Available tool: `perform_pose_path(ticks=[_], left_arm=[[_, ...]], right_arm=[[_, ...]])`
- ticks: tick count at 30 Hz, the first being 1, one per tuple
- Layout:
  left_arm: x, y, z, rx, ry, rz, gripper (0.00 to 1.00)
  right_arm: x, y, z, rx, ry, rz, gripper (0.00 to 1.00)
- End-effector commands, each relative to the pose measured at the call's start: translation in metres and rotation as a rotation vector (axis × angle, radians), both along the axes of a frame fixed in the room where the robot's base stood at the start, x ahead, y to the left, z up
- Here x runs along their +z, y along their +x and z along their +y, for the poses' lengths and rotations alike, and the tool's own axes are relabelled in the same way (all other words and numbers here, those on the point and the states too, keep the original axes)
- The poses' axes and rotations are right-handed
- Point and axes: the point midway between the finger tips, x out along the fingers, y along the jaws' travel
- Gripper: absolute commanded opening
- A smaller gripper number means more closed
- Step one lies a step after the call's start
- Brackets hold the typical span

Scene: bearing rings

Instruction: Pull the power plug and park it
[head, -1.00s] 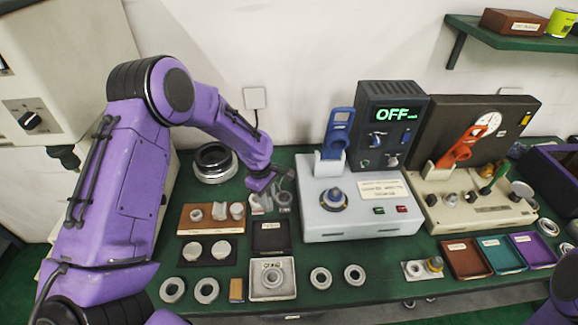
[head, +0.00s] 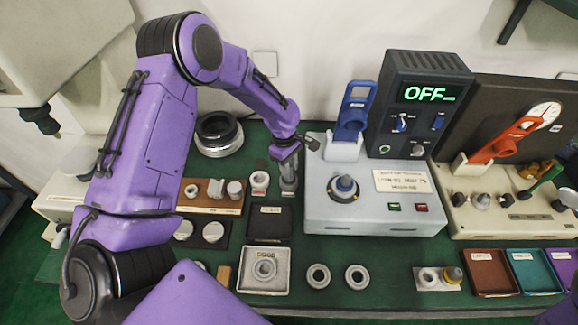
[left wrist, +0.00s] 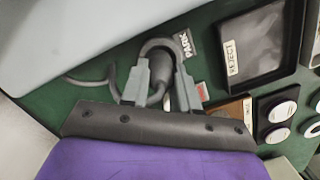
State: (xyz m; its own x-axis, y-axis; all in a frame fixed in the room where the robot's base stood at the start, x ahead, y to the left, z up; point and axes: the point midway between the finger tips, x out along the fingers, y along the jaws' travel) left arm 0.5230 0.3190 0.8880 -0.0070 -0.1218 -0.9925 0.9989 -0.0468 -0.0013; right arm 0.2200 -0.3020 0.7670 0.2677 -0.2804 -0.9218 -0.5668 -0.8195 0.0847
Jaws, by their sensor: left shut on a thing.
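The power plug (left wrist: 158,76) is a dark grey body between the two grey fingers of my left gripper (left wrist: 160,88) in the left wrist view. The fingers are shut on it, and a grey cable (left wrist: 88,82) runs off to the left. A dark rounded arch shows at the plug's far end, beside the PARK label (left wrist: 183,44); I cannot tell whether the plug is seated there. In the head view my left gripper (head: 294,146) is low over the green bench, just left of the grey machine, and the plug is hard to make out. My right gripper is out of view.
The grey machine (head: 320,210) with its lit OFF display (head: 428,94) stands close on the right. A wooden block with metal parts (head: 208,207), a dark tray (head: 268,226) and a ring tray (head: 246,283) lie nearby on the left and front. A wall plate (head: 265,64) is behind.

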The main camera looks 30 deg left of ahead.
Motion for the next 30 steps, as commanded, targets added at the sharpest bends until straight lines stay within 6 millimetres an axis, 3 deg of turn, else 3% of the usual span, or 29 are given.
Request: perform_pose_path(ticks=[1,4,30], left_arm=[[-0.01,0.0,0.0,0.0,0.0,-0.001,0.0],[-0.013,0.0,0.001,-0.001,0.001,-0.001,0.0],[-0.009,-0.001,0.0,0.001,0.0,0.0,0.0]], right_arm=[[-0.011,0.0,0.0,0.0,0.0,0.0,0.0],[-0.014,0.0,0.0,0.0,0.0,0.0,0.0],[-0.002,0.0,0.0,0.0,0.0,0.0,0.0]])
